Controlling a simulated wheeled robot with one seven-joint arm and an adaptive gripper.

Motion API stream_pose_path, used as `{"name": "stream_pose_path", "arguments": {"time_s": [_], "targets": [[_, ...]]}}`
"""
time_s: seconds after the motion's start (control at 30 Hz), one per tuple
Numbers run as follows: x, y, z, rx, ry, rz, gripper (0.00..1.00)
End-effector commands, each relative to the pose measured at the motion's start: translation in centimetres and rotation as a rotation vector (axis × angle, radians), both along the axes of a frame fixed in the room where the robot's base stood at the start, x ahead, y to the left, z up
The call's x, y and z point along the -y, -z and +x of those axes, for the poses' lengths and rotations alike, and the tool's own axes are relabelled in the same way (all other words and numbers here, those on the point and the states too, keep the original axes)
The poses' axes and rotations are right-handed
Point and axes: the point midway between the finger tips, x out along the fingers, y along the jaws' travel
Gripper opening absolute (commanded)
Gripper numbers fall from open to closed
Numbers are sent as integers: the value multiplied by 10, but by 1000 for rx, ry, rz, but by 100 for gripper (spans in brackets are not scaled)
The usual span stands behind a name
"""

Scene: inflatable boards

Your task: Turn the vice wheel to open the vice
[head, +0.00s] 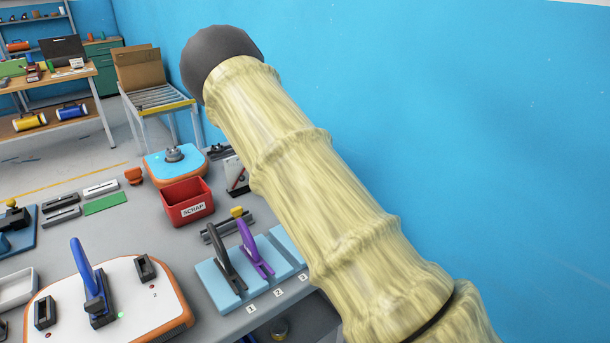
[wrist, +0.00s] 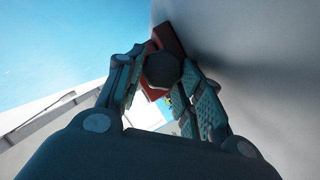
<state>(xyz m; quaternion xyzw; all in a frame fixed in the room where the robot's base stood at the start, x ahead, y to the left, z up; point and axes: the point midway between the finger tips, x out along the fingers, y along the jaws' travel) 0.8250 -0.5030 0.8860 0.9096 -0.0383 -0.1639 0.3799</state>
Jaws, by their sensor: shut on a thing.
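In the wrist view my gripper (wrist: 160,82) has its two fingers on either side of a dark round knob (wrist: 162,68), and it is shut on this knob. A red part (wrist: 168,38) shows right behind the knob. I cannot tell from this view whether the knob belongs to the vice wheel. The vice and its wheel are not clearly visible in the head view. My own arm in its pale yellow sleeve covers the middle and right there, and my gripper is out of sight.
In the head view a red SCRAP bin (head: 187,203) stands on the grey bench. A light blue rack (head: 207,273) holds black and purple handled tools. A white board with orange edging (head: 150,311) carries a blue lever (head: 85,266). A blue wall (head: 480,120) rises behind my arm.

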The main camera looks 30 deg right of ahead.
Motion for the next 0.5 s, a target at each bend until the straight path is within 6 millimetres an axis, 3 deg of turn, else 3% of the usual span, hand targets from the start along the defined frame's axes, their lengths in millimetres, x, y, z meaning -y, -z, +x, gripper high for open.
{"name": "stream_pose_path", "arguments": {"time_s": [0.17, 0.2, 0.23, 0.5], "targets": [[3, 3, -2, -4, 6, 0, 13], [3, 3, -2, -5, 5, 1, 40], [3, 3, -2, -5, 6, 1, 45], [2, 4, -3, -8, 6, 2, 45]]}}
